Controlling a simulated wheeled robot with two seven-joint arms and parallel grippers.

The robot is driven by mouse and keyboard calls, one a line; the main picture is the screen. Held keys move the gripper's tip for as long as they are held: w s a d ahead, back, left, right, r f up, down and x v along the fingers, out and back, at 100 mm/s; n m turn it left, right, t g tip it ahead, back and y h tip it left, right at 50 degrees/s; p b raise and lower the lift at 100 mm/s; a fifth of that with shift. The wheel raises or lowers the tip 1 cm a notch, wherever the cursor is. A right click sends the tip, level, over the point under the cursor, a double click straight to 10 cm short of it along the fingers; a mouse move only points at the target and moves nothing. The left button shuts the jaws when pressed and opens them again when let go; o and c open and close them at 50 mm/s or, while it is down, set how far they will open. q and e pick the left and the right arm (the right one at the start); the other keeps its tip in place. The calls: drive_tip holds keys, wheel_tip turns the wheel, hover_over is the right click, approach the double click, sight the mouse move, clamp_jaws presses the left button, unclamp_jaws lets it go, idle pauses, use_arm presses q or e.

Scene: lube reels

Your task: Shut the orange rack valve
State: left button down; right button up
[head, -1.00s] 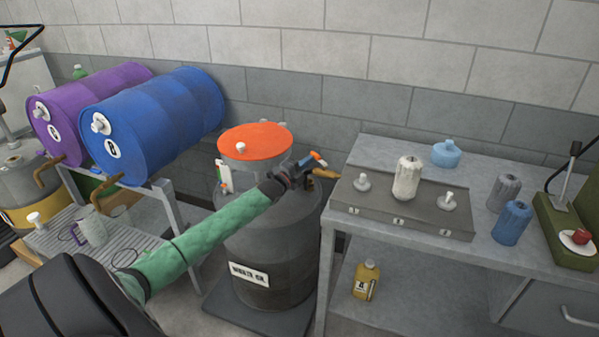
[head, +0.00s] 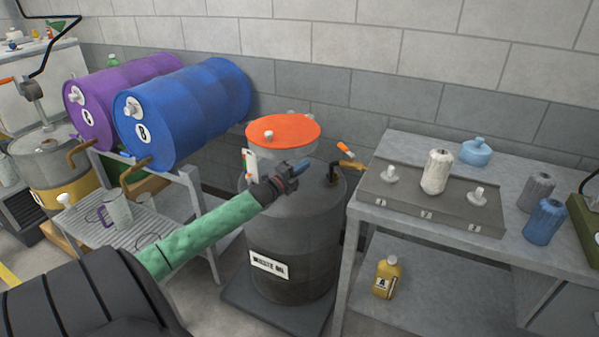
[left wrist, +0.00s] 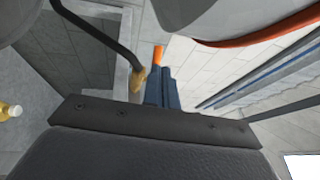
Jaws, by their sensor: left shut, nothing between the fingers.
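A short orange handle (head: 345,149) sits above a brass fitting (head: 352,165) on a dark bent pipe from the grey waste oil drum (head: 295,225). My left gripper (head: 304,168) has blue fingers, shut and empty, above the drum top and left of the handle, with a visible gap. In the left wrist view the shut fingers (left wrist: 161,88) point towards the orange handle (left wrist: 157,55), which shows just past their tips. The brass fitting (left wrist: 138,80) is left of the fingers there. Whether the valve is open is unclear. My right gripper is not in view.
A purple drum (head: 90,100) and a blue drum (head: 185,110) with brass taps lie on a rack at left. A bench (head: 400,150) with bottles stands at right.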

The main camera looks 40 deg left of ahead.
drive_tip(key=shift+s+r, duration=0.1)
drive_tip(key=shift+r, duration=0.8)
